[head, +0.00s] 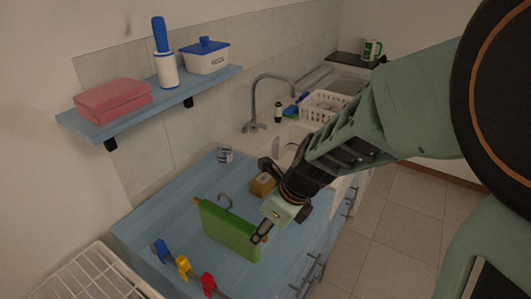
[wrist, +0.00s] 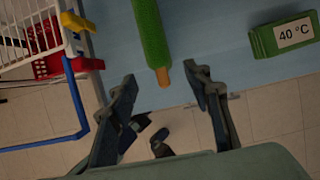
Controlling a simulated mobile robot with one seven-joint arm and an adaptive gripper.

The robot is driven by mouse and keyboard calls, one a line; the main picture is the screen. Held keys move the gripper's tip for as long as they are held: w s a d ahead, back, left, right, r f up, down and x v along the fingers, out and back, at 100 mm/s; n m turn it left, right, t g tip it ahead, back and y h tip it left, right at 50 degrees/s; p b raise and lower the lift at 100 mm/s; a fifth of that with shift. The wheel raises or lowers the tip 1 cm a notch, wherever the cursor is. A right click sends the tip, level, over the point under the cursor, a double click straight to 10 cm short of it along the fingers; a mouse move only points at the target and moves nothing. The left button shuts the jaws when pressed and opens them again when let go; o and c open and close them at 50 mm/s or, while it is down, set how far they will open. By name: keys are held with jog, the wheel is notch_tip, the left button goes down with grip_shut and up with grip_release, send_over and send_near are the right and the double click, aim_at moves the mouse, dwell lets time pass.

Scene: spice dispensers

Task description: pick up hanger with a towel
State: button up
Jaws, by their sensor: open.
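A green towel (head: 228,232) hangs folded over a hanger and stands upright on the blue counter. The hanger's grey hook (head: 225,199) rises above the towel. In the wrist view the towel (wrist: 149,30) is seen end-on, with the hanger's wooden end (wrist: 163,77) sticking out. My gripper (head: 262,232) is at the towel's right end in the head view. In the wrist view my gripper (wrist: 164,93) is open, with the wooden end between the line of its two fingers, near the tips. I see no clear contact.
Blue, yellow (head: 183,266) and red clips are at the counter's near-left edge, by a white wire rack (head: 95,275). A wall shelf (head: 128,113) holds red cloths and containers.

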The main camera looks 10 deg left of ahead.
jog(key=b+x, duration=0.2)
jog(key=x, duration=0.7)
jog(key=shift+w+a+f, duration=0.1)
jog(key=shift+a, duration=0.05)
grip_shut()
